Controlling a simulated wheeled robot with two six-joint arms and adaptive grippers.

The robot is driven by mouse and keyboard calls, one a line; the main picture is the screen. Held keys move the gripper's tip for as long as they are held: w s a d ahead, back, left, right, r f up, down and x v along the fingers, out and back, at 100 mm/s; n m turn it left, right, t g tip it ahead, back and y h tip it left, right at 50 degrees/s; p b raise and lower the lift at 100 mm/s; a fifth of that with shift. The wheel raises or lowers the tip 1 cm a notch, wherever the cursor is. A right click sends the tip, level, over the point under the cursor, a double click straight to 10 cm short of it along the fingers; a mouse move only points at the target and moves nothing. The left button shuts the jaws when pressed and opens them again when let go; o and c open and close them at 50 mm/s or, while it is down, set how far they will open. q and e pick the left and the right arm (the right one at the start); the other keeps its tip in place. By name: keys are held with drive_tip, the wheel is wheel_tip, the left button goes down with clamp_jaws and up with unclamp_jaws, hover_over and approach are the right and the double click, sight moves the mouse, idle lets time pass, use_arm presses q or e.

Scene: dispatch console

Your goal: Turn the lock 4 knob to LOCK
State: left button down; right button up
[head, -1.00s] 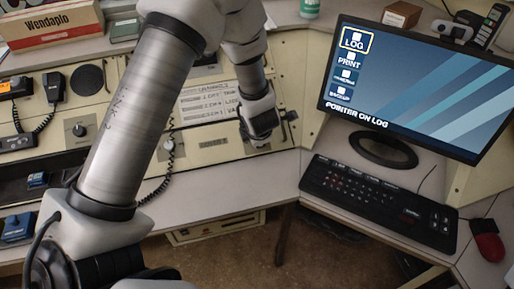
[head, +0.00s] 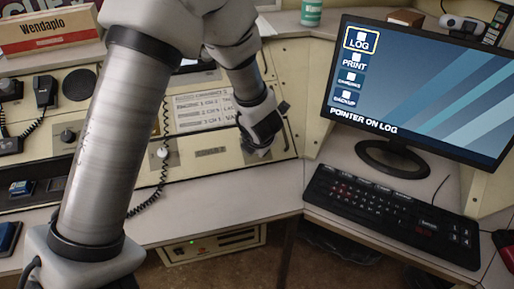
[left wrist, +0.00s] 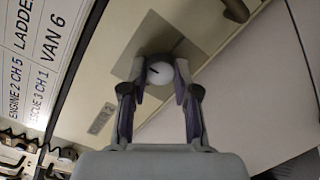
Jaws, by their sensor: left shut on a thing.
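A round white knob (left wrist: 160,73) with a short dark mark on its left side sits on a grey plate (left wrist: 185,38) in the left wrist view. My left gripper (left wrist: 160,85) is shut on this knob, with one finger on each side of it. In the head view my left gripper (head: 259,146) is down at the right end of the cream console panel and hides the knob. I cannot read any lock number or LOCK marking beside the knob.
A white channel card (head: 205,113) and a small label plate (head: 211,153) are left of the gripper. A coiled cord (head: 160,180) hangs nearby. The monitor (head: 420,85) and keyboard (head: 392,213) stand to the right. The desk edge below the panel is clear.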

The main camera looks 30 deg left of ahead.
use_arm(q)
drive_tip(key=c, duration=0.9)
unclamp_jaws()
drive_tip(key=shift+f, duration=0.1)
drive_tip(key=shift+o, duration=0.2)
drive_tip(key=v, duration=1.2)
